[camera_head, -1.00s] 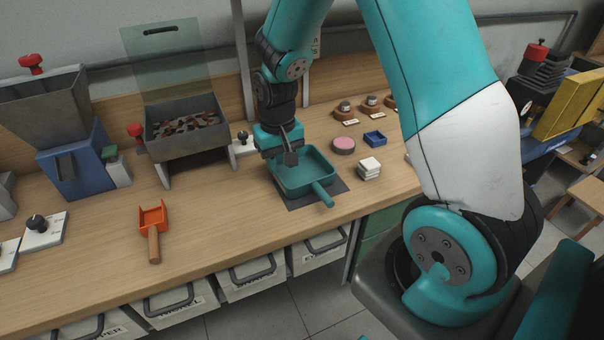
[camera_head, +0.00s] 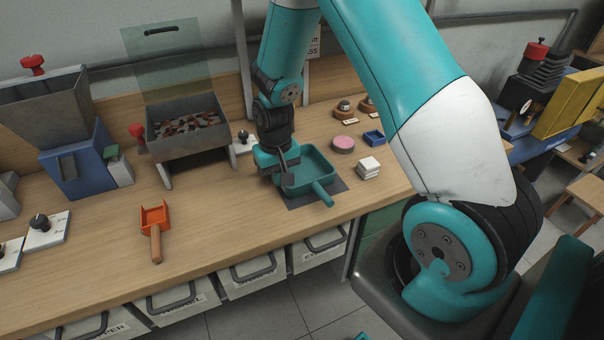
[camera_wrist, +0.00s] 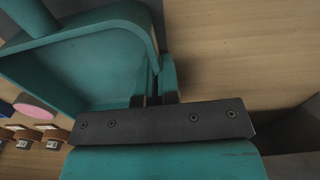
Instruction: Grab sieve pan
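The sieve pan is a square teal pan (camera_head: 312,174) with a straight handle pointing to the front right. It lies on a dark mat on the bench. My gripper (camera_head: 287,178) is down at the pan's left wall in the head view. In the wrist view the pan (camera_wrist: 85,65) fills the upper left, and my gripper's two fingers (camera_wrist: 154,88) stand close together on either side of its wall. The gap between them is narrow and dark. I cannot tell whether both fingers press on the wall. The fingertips are hidden.
A grey raised bin (camera_head: 188,132) stands to the left behind. An orange scoop (camera_head: 155,218) lies front left, with bare bench between.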

